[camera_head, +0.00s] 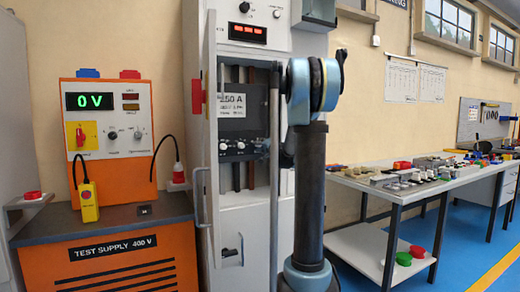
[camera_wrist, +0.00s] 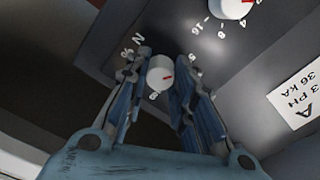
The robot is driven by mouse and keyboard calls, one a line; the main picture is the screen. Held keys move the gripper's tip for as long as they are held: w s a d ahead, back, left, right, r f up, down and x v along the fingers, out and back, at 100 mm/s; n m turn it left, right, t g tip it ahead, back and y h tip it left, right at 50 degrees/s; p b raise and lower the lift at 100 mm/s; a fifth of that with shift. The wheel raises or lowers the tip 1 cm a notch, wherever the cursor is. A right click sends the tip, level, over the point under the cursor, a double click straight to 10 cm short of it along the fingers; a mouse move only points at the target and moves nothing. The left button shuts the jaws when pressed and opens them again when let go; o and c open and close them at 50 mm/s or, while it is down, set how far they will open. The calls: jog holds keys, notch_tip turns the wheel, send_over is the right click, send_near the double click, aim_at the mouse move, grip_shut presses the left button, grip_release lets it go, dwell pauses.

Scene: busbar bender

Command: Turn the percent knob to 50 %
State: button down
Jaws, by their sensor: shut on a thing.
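An "N" and small numerals are printed around the knob; some are too small or covered to read surely. In the head view the dark breaker (camera_head: 233,100) marked 250 A stands in the open cabinet, with white knobs low on its face. My arm stands before the cabinet's right side; my fingertips are not clear there.
A second white knob (camera_wrist: 235,7) with a numbered scale is close by on the same panel. The cabinet door (camera_head: 209,130) stands open at the left of the breaker. An orange test supply (camera_head: 107,130) reads 0 V. A workbench (camera_head: 385,187) with parts stands at right.

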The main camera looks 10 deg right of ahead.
jog(key=c, duration=1.3)
grip_release()
jog(key=shift+f, duration=0.15)
jog(key=shift+s, duration=0.1)
jog(key=v, duration=1.1)
jog(key=shift+s+d, duration=0.15)
jog(key=shift+s, duration=0.15)
